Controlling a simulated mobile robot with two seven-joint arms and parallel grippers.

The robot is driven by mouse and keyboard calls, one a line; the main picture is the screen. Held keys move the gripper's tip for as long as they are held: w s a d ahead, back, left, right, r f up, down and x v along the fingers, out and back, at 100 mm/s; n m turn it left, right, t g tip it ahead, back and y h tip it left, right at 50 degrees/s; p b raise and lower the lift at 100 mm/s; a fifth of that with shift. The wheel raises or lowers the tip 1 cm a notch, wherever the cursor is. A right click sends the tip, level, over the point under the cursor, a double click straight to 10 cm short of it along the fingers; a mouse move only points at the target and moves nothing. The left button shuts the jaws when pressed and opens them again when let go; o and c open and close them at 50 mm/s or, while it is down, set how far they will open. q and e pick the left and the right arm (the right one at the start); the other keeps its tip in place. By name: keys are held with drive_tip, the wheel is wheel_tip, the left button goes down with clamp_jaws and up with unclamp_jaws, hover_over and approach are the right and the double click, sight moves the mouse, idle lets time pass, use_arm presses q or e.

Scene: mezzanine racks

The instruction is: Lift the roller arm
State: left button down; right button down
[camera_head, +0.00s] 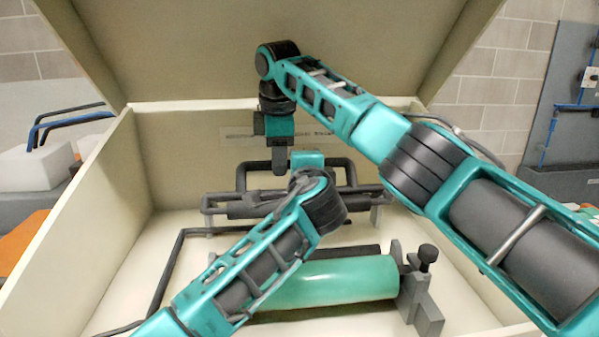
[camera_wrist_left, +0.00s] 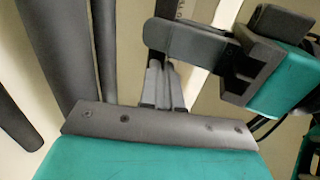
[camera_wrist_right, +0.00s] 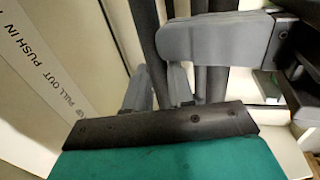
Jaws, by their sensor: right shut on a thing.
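The roller arm (camera_head: 242,178) is a dark bar frame with a raised handle, at the back of the open cream box. My right gripper (camera_head: 280,162) reaches down onto the handle. In the right wrist view its fingers (camera_wrist_right: 160,90) are shut on a dark bar (camera_wrist_right: 146,25). My left arm comes in from the lower left, and its wrist covers part of the frame. In the left wrist view the left fingers (camera_wrist_left: 164,88) are close together beside dark bars; whether they hold one is unclear. The two grippers are side by side.
A green roller (camera_head: 330,281) lies across the front of the box (camera_head: 62,240), with a grey bracket (camera_head: 420,300) at its right end. The raised lid (camera_head: 200,45) stands behind. A thin dark rod (camera_head: 165,275) runs down the left.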

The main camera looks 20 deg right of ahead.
drive_tip(key=c, duration=1.4)
unclamp_jaws()
drive_tip(key=shift+s+a+f, duration=0.3)
drive_tip(key=shift+s+a, duration=0.15)
drive_tip(key=shift+o, duration=0.7)
drive_tip(key=shift+d, duration=0.15)
use_arm(q)
drive_tip(key=shift+w+f, duration=0.2)
drive_tip(key=shift+f, duration=0.1)
use_arm(e)
drive_tip(key=o, duration=0.3)
drive_tip(key=shift+d, duration=0.1)
use_arm(q)
drive_tip(key=v, duration=1.3)
drive_tip(key=shift+b, duration=0.45)
use_arm(e)
drive_tip(key=v, duration=0.6)
drive_tip(key=shift+r, duration=0.35)
